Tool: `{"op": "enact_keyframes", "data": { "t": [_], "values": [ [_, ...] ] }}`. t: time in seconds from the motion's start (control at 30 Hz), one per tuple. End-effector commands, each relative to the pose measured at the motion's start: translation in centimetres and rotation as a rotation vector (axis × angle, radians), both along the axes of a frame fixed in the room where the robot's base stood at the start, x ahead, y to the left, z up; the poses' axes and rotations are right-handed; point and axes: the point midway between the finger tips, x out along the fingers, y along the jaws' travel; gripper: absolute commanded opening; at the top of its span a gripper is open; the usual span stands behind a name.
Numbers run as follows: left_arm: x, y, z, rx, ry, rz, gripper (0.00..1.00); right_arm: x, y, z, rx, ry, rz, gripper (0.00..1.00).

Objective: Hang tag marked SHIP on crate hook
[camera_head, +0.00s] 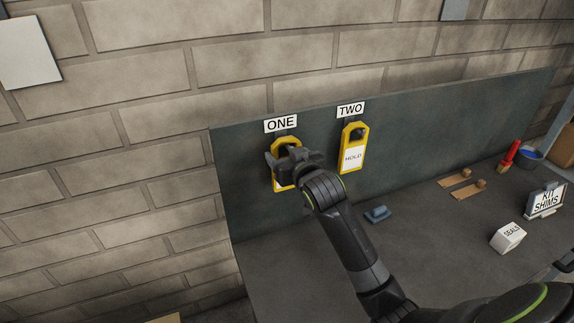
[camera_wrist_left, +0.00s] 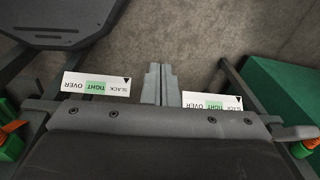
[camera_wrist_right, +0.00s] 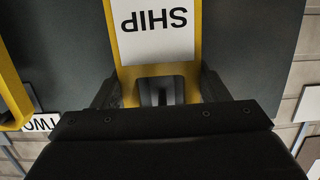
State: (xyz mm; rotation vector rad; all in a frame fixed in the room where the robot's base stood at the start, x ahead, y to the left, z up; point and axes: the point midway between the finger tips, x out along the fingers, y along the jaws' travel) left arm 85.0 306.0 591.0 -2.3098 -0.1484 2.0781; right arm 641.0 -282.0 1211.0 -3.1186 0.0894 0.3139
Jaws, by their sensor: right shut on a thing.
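The yellow tag marked SHIP (camera_wrist_right: 158,30) fills the upper middle of the right wrist view, its lettering upside down there. My right gripper (camera_wrist_right: 158,92) is shut on its holed end, one finger at each side. In the head view, my right gripper (camera_head: 294,158) covers most of this yellow tag (camera_head: 284,183) below the sign ONE (camera_head: 281,124). Whether the tag still bears on its peg is hidden. My left gripper (camera_wrist_left: 160,84) is shut and empty, fingers together. No crate hook can be made out.
A yellow HOLD tag (camera_head: 352,157) hangs under the sign TWO (camera_head: 351,109), close to the right gripper. SLACK/TIGHT/OVER labels (camera_wrist_left: 97,85) flank my left fingers.

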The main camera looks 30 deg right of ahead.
Motion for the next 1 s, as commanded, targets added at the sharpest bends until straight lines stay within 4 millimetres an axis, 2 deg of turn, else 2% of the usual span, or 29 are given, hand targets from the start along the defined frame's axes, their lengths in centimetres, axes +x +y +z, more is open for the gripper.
{"op": "enact_keyframes", "data": {
  "t": [0.6,1.0],
  "values": [
    [0.1,0.0,3.8,0.0,-0.001,0.0,0.0,0.0,0.0,3.2,0.0,0.0,0.0,0.37],
    [0.1,0.0,3.9,0.0,-0.001,0.0,0.0,-0.2,0.0,3.2,0.0,0.0,0.0,0.37]
  ]
}}
